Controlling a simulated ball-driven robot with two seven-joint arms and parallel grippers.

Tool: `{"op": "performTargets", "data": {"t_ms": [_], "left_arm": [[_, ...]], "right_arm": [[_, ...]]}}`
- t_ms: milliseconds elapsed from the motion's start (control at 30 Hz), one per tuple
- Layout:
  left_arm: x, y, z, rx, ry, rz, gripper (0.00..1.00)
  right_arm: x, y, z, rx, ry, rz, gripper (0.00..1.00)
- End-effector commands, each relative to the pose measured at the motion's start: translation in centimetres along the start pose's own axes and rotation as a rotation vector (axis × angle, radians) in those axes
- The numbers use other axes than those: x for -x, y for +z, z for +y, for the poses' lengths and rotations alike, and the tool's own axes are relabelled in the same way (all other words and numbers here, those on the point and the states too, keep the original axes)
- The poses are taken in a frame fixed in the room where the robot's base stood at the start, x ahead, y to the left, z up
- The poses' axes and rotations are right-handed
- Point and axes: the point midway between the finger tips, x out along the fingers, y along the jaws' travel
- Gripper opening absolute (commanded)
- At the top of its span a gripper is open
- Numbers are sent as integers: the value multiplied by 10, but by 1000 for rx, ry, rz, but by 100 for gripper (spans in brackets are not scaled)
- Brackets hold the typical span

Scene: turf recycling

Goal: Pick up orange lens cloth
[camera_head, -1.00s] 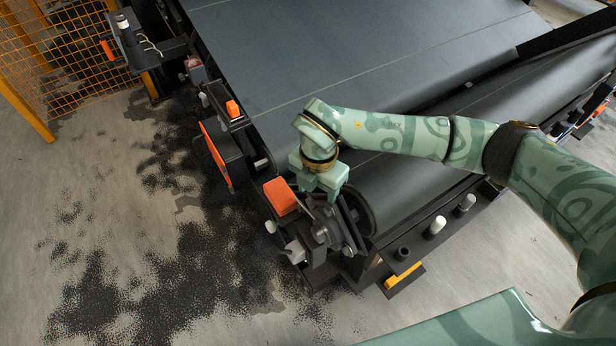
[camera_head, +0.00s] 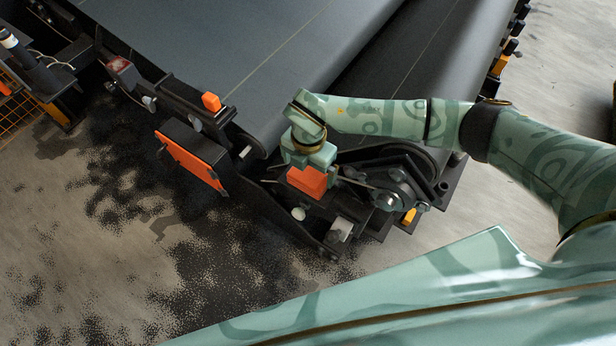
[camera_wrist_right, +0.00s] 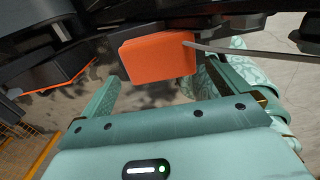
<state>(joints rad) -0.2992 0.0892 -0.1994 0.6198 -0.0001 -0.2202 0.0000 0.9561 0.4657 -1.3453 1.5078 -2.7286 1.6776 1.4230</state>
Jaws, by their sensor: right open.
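The orange lens cloth (camera_head: 308,181), a block-like orange piece, sits on the dark frame at the near end of the conveyor. It also shows in the right wrist view (camera_wrist_right: 158,60), just beyond the gap between my fingers. My right gripper (camera_head: 309,163) is beside and partly over it in the head view, hiding its far edge. In the right wrist view the two green fingers (camera_wrist_right: 150,92) are apart, with nothing clearly held. I cannot tell whether they touch the orange piece. My left gripper is not in view.
A smaller orange block (camera_head: 211,102) and an orange-faced panel (camera_head: 190,160) are on the frame to the left. A metal rod and bolted bracket (camera_head: 388,198) stand close on the right. The conveyor belt (camera_head: 250,50) lies behind; dark granules cover the floor in front.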

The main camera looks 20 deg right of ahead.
Motion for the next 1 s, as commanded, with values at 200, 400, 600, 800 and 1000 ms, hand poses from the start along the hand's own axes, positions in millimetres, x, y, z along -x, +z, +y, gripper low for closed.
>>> {"op": "performTargets", "data": {"t_ms": [200,400,600,800,1000], "left_arm": [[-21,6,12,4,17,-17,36],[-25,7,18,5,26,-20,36],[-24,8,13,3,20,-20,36],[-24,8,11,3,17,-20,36],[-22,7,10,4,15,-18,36]], "right_arm": [[-39,2,2,0,-5,5,100],[-51,3,2,0,-1,1,100],[-49,3,2,0,0,1,81],[-49,3,2,0,0,1,68],[-47,3,2,0,0,0,68]]}}
